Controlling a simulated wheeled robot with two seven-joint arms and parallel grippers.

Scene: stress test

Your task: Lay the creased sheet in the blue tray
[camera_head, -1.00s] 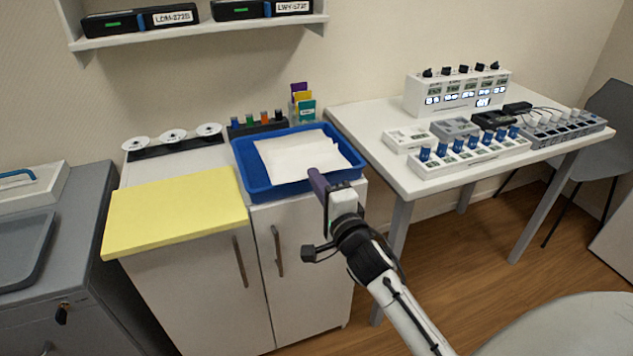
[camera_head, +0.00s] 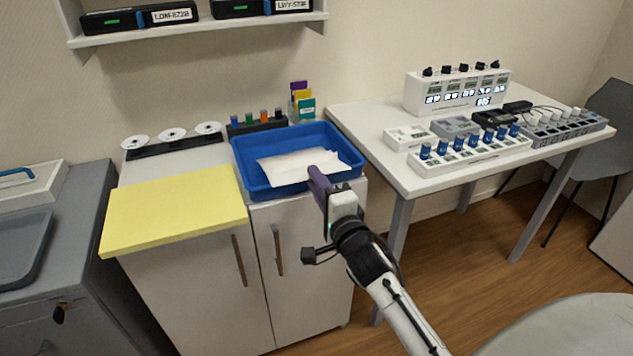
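The white creased sheet (camera_head: 288,168) lies inside the blue tray (camera_head: 243,155), toward its near side, with the tray's blue floor bare behind it. Its right end is close to my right gripper. My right gripper (camera_head: 316,176) has purple fingers and hangs over the near right part of the tray, its tips overlapping the sheet in this view. The fingers line up with the view, so any gap between them is hidden, and I cannot tell whether they touch the sheet. My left gripper is not in view.
The tray stands on a white cabinet (camera_head: 300,270) beside a yellow board (camera_head: 175,208). Behind it are a dark rack of small bottles (camera_head: 257,124) and coloured cards (camera_head: 303,104). A white table (camera_head: 375,138) with devices stands to the right.

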